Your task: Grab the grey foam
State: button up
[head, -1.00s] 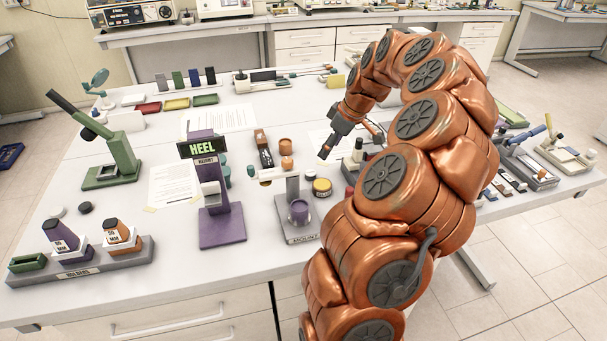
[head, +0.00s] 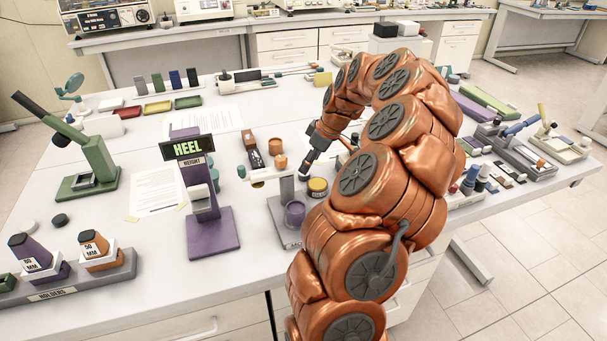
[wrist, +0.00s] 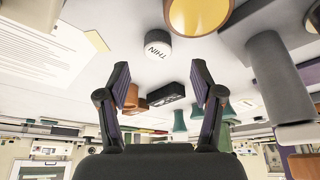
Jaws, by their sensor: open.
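My gripper (head: 305,168) is open and empty above the middle of the table, beside the mount stand (head: 284,232). In the wrist view its two fingers (wrist: 160,85) are spread apart with nothing between them held. A grey upright slab (head: 140,86) stands at the left end of a row of coloured slabs at the table's back; it may be the grey foam, but no label is readable. A grey cylinder (wrist: 278,78) shows close on the right in the wrist view. I cannot tell which is foam.
The purple HEEL stand (head: 207,215) and a holder rack (head: 70,285) stand at the front left. A yellow-topped tin (head: 317,187) lies close below my gripper. A white THIN-marked cap (wrist: 158,48) shows near my fingers. The table's front left centre has some free room.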

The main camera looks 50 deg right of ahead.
jog(key=shift+p+x, duration=1.05)
jog(key=shift+x, duration=1.35)
jog(key=shift+d, duration=0.15)
jog(key=c, duration=0.8)
